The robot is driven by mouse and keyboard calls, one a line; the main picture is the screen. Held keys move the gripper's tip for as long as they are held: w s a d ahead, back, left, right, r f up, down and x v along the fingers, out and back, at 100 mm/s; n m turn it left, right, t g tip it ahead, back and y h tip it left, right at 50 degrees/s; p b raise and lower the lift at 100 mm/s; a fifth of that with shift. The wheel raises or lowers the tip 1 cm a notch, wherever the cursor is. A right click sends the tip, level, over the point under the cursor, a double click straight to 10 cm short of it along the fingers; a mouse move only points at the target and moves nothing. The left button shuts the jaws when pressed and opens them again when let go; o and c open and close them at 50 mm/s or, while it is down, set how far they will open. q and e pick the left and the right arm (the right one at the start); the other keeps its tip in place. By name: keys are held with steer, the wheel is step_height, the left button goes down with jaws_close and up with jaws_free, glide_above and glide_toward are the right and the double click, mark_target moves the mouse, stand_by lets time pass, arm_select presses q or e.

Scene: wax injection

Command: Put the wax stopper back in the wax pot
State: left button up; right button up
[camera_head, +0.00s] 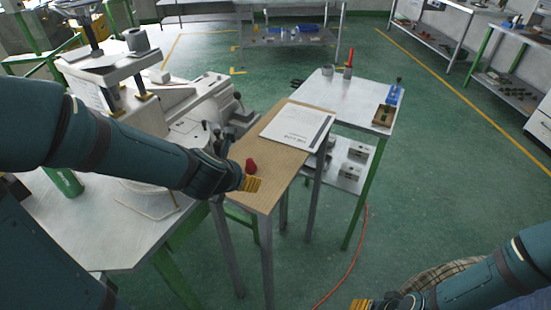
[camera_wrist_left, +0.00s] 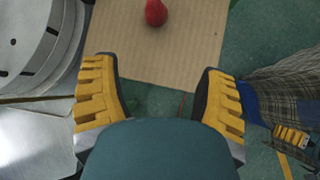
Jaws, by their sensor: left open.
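The red wax stopper (camera_head: 251,165) lies on the near part of the brown-topped table (camera_head: 262,185). It also shows in the left wrist view (camera_wrist_left: 156,13), at the top edge. My left gripper (camera_head: 250,184) is open and empty above the table's near end, short of the stopper. In the left wrist view its yellow fingers (camera_wrist_left: 160,88) stand wide apart with the stopper beyond them. A round metal body (camera_wrist_left: 45,40), possibly the wax pot, is beside the left finger and partly cut off; in the head view my left arm hides most of that area. My right gripper (camera_head: 362,304) is at the bottom edge, partly cut off.
A white paper (camera_head: 298,126) lies on the brown top. A grey table (camera_head: 350,95) with a blue-handled tool (camera_head: 393,95) adjoins it. A grey machine (camera_head: 190,105) stands behind my left arm. The green floor at right is open, with a red cable (camera_head: 350,262).

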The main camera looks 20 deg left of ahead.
mark_target(249, 167)
arm_select(q)
steer(key=w+f+n+b, duration=0.1)
steer(key=w, duration=0.1)
steer(key=w+a+f+b, duration=0.1)
steer(key=w, duration=0.1)
steer(key=w+f+n+b, duration=0.1)
steer(key=w+f, duration=0.1)
steer(key=shift+w+a+f+n, duration=0.1)
steer(key=shift+w+a+n, duration=0.1)
steer(key=shift+a+n, duration=0.1)
steer(key=shift+w+r+b+x, duration=0.15)
steer(key=shift+b+x, duration=0.1)
steer(key=shift+x, duration=1.1)
steer(key=shift+w+r+b+x, duration=0.15)
steer(key=shift+b+x, duration=0.1)
steer(key=shift+x, duration=1.15)
arm_select(e)
steer(key=shift+w+d+f, duration=0.1)
steer(key=shift+w+f, duration=0.05)
steer(key=shift+f, duration=0.55)
steer(key=shift+w+d+f, duration=0.1)
steer(key=shift+w+f, duration=0.1)
steer(key=shift+f, duration=0.5)
steer(key=shift+w+d+f, duration=0.1)
steer(key=shift+w+f, duration=0.05)
steer(key=shift+f, duration=0.55)
arm_select(q)
steer(key=c, duration=1.1)
